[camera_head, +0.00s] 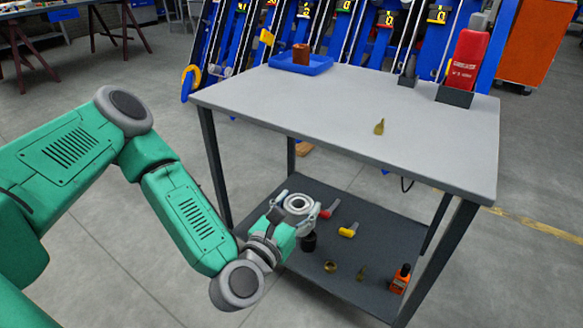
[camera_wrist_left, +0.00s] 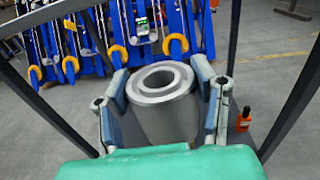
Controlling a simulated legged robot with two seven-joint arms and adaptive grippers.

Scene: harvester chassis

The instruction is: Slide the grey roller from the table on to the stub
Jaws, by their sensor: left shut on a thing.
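The grey roller (camera_head: 298,203) is a short metal cylinder with a hole through its middle. My left gripper (camera_head: 296,208) is shut on it, below the tabletop's front edge and over the lower shelf in the head view. In the left wrist view the roller (camera_wrist_left: 164,100) stands about upright between the two fingers of the left gripper (camera_wrist_left: 163,88), its open ring end facing the camera. The table (camera_head: 350,110) has a grey top and a dark lower shelf. I cannot make out the stub for certain. My right gripper is out of view.
On the tabletop are a blue tray (camera_head: 318,68) with a brown cylinder, a small brass piece (camera_head: 379,127) and a red extinguisher-like bottle (camera_head: 467,58). Blue chassis rows (camera_head: 345,35) stand behind.

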